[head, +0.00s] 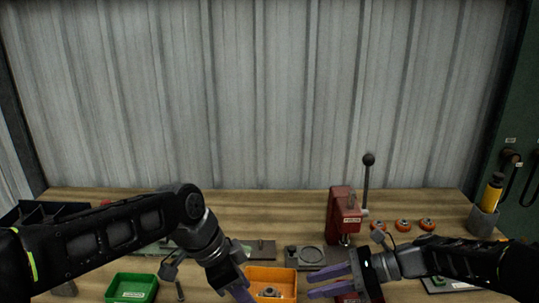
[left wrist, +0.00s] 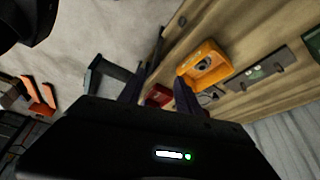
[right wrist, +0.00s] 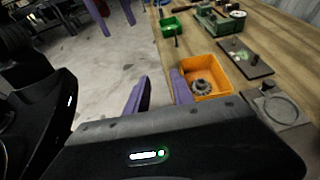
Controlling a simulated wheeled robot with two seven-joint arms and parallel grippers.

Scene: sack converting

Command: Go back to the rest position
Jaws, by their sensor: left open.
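My left gripper (head: 238,288) hangs low at the left edge of the orange bin (head: 256,273) in the head view, jaws pointing down. In the left wrist view its fingers (left wrist: 158,95) are apart with nothing between them. My right gripper (head: 330,282) points left, just right of the orange bin. Its two purple fingers are apart and empty, and the gap also shows in the right wrist view (right wrist: 160,92). A grey round toothed part (right wrist: 203,88) lies inside the bin, clear of both grippers.
A red lever press (head: 342,212) stands behind my right gripper. A green bin (head: 131,287) is at front left, and a flat grey fixture (head: 325,256) lies between bin and press. Several orange-rimmed round parts (head: 403,225) sit at right. The wooden bench (head: 270,205) is clear at the back.

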